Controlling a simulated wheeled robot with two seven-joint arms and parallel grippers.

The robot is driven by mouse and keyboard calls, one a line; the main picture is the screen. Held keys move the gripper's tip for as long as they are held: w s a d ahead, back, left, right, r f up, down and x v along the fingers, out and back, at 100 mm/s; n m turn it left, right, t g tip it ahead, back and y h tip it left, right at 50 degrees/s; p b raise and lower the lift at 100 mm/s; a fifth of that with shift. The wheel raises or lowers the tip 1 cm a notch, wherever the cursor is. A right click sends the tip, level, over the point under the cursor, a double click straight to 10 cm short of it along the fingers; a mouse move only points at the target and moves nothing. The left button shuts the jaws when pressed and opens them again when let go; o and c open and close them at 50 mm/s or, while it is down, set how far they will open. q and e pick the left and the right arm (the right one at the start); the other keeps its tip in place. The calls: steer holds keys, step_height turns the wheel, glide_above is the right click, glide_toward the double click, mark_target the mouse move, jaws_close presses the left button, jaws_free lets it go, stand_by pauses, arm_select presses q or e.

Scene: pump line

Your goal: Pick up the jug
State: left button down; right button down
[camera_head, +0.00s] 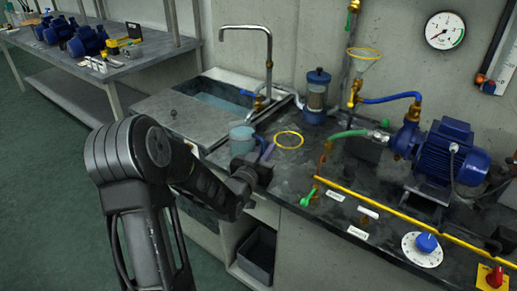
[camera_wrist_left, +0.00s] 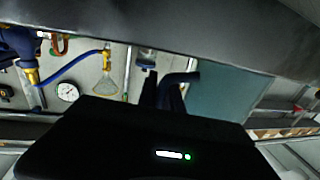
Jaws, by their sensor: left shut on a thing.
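The jug (camera_head: 242,139) is a pale blue, see-through vessel with an open top, at the front right corner of the sink. It looks about upright; I cannot tell whether its base touches the worktop. My left gripper (camera_head: 257,161) is just in front of it, shut on the jug, most likely at its handle side. The arm hides the grip point and the jug's lower part. In the left wrist view the dark gripper fingers (camera_wrist_left: 166,92) show, but the jug is not clear there. My right gripper is not in view.
The sink (camera_head: 215,98) and its tall tap (camera_head: 268,60) stand behind the jug. A yellow ring (camera_head: 289,140) lies to its right. A blue-capped filter (camera_head: 317,92), funnel (camera_head: 363,54) and blue pump (camera_head: 445,150) stand further right. A yellow rail (camera_head: 400,214) crosses the worktop.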

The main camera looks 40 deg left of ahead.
arm_select(q)
step_height(320, 180, up, 10)
stand_by(0.4)
